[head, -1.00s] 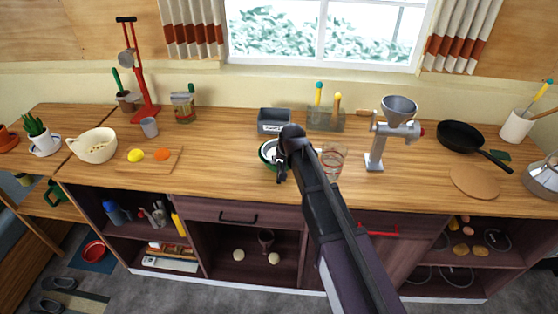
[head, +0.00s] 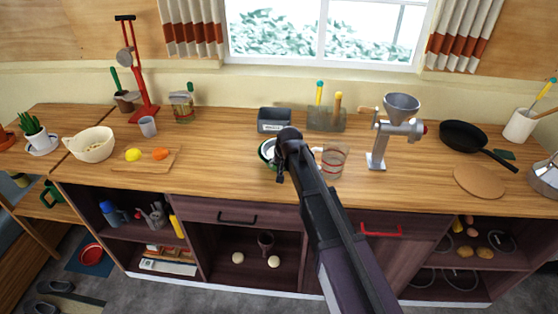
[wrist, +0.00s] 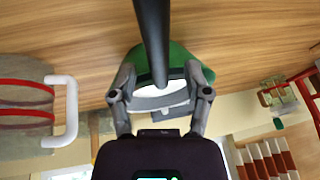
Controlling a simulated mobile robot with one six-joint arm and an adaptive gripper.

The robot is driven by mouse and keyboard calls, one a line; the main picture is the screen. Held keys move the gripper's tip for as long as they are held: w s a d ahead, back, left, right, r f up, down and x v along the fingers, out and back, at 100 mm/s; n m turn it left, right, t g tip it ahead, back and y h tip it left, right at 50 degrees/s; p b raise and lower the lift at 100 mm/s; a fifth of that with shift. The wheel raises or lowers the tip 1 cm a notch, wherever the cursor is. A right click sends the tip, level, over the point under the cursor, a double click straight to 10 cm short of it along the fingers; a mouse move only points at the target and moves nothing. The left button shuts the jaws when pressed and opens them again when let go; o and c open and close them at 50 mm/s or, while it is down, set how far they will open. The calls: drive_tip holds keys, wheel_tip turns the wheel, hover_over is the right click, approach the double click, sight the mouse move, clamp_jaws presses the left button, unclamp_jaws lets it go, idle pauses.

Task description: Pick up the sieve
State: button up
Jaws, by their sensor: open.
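A round green-rimmed piece with a pale inside, which I take for the sieve (head: 266,150), sits on the wooden counter below the window. My arm covers much of it in the head view. My gripper (head: 279,177) is just over its near side. In the wrist view the green body of the sieve (wrist: 201,68) lies between and beyond the spread fingers of my gripper (wrist: 160,82). A dark bar runs from the top of that view down to its pale ring. The fingers are open, and I cannot tell whether they touch it.
A measuring jug (head: 334,160) stands close to the right of my gripper, with a grinder (head: 378,150) beyond. A grey tin (head: 273,125) and a holder with yellow-handled tools (head: 326,121) stand behind. The counter to the left is clear up to the cutting board (head: 145,166).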

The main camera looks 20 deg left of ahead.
drive_tip(key=shift+w+a+f+b, duration=0.1)
drive_tip(key=shift+w+f+b, duration=0.1)
drive_tip(key=shift+f, duration=0.15)
drive_tip(key=shift+w+a+f+b, duration=0.1)
drive_tip(key=shift+f+b, duration=0.05)
drive_tip(key=shift+f, duration=0.15)
drive_tip(key=shift+s, duration=0.1)
clamp_jaws()
